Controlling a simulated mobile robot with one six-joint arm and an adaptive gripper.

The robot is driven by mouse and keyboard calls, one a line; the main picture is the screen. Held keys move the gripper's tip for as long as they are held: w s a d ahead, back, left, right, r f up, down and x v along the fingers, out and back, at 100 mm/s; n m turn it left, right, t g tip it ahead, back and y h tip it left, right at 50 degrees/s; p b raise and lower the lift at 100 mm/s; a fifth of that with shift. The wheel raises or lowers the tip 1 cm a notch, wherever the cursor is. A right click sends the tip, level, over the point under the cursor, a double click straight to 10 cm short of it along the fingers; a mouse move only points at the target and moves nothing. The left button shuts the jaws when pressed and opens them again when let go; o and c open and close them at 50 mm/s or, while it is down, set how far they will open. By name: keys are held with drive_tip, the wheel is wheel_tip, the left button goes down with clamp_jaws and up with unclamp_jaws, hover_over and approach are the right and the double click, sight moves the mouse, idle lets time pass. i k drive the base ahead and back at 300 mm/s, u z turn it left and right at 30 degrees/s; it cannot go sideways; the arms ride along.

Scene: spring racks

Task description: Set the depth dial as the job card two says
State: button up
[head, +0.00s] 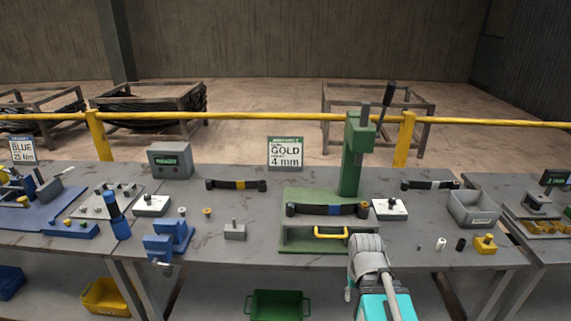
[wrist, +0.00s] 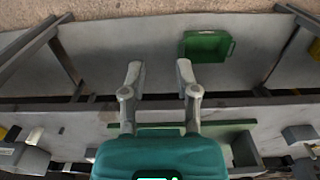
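A job card (head: 286,153) stands at the back of the middle bench. Its large words read "GOLD" and "4 mm"; its header is too small to read. The green press (head: 352,155) with a dark lever stands right of it. A white box with a dark knob (head: 391,208) sits right of the press base, and a similar white box (head: 151,204) sits further left. I cannot tell which is the depth dial, nor read their scales. My gripper (head: 364,246) is at the bench's front edge, below the press. In the wrist view my gripper (wrist: 158,73) is open and empty.
A grey bin (head: 472,209) and small parts stand right. A blue vise (head: 168,241) stands left. A green crate (wrist: 206,46) is below.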

sight(391, 202)
drive_tip(key=z, duration=0.35)
drive_tip(key=k, duration=0.5)
drive_tip(key=z, duration=1.05)
drive_tip(key=k, duration=0.9)
drive_tip(key=z, duration=0.6)
drive_tip(key=i, duration=0.9)
drive_tip(key=u, duration=0.45)
drive_tip(key=i, duration=0.7)
drive_tip(key=u, duration=0.75)
drive_tip(key=i, duration=0.55)
drive_tip(key=u, duration=0.5)
